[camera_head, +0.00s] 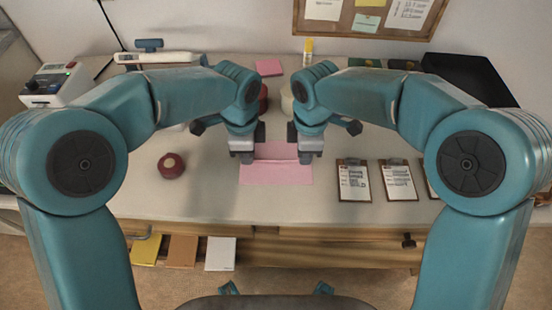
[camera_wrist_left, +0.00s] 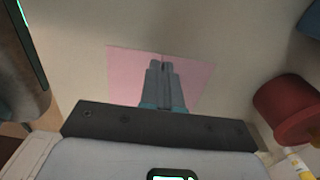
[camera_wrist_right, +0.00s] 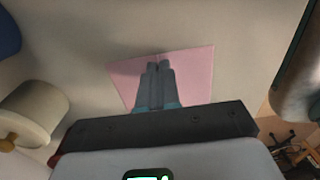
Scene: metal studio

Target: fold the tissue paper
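The pink tissue paper (camera_head: 276,174) lies on the middle of the table, with a pale crease running across it between my grippers. My left gripper (camera_head: 243,159) is at its left edge and my right gripper (camera_head: 307,159) at its right edge. In the left wrist view the fingers are together over the tissue paper (camera_wrist_left: 125,70), which puckers at the fingertips. In the right wrist view the fingers are also together over the tissue paper (camera_wrist_right: 195,75), close to its edge. Both look shut on the paper; the fingers hide the exact pinch.
A round red object (camera_head: 171,165) stands left of the paper. Small clipboards (camera_head: 353,182) lie to the right. A pink sheet (camera_head: 269,68), a yellow bottle (camera_head: 308,47) and a black tray (camera_head: 470,78) are at the back. A white device (camera_head: 53,85) stands at the far left.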

